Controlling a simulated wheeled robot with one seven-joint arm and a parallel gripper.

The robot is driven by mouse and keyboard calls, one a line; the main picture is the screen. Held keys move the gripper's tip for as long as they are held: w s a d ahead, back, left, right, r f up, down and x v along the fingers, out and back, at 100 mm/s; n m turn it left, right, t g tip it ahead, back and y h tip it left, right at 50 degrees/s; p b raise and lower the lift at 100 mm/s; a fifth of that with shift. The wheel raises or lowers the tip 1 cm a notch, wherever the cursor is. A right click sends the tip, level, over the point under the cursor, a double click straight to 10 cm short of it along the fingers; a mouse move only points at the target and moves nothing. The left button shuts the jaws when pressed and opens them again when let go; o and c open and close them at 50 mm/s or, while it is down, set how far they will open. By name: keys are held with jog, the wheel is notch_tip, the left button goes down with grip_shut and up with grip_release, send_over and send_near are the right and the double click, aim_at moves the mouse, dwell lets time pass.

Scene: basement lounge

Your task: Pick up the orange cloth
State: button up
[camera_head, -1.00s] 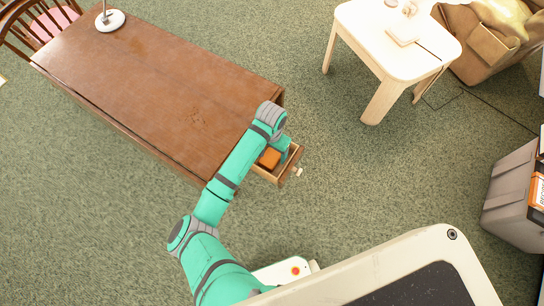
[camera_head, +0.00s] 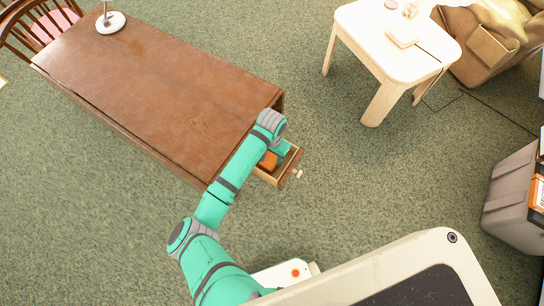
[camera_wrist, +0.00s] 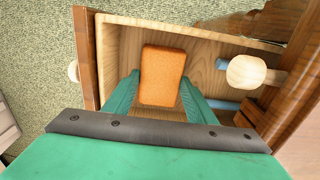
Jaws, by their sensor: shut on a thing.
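The orange cloth (camera_wrist: 163,62) looks like a small, thick rounded rectangle inside the open wooden drawer (camera_wrist: 108,48). In the wrist view my gripper (camera_wrist: 160,80) has its two green fingers on either side of the cloth's near part, shut on it. The cloth is still within the drawer walls; whether it touches the drawer floor cannot be told. In the head view a bit of the orange cloth (camera_head: 269,160) shows beside my arm, which hides the rest and most of my fingers.
The drawer juts from the end of the brown wooden table (camera_head: 165,85). A round pale knob-like object (camera_wrist: 246,72) and blue pieces (camera_wrist: 224,105) lie right of the cloth. A white side table (camera_head: 385,45) and grey bin (camera_head: 515,200) stand right, with open carpet between.

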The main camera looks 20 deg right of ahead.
aim_at(272, 158)
jog(key=shift+r, duration=0.5)
notch_tip(272, 158, up, 2)
jog(key=shift+r, duration=0.1)
jog(key=s+d+r, duration=0.2)
jog(key=s+r, duration=0.7)
jog(key=s, duration=0.4)
jog(key=shift+s+d+r, duration=0.35)
jog(key=shift+s+d, duration=0.05)
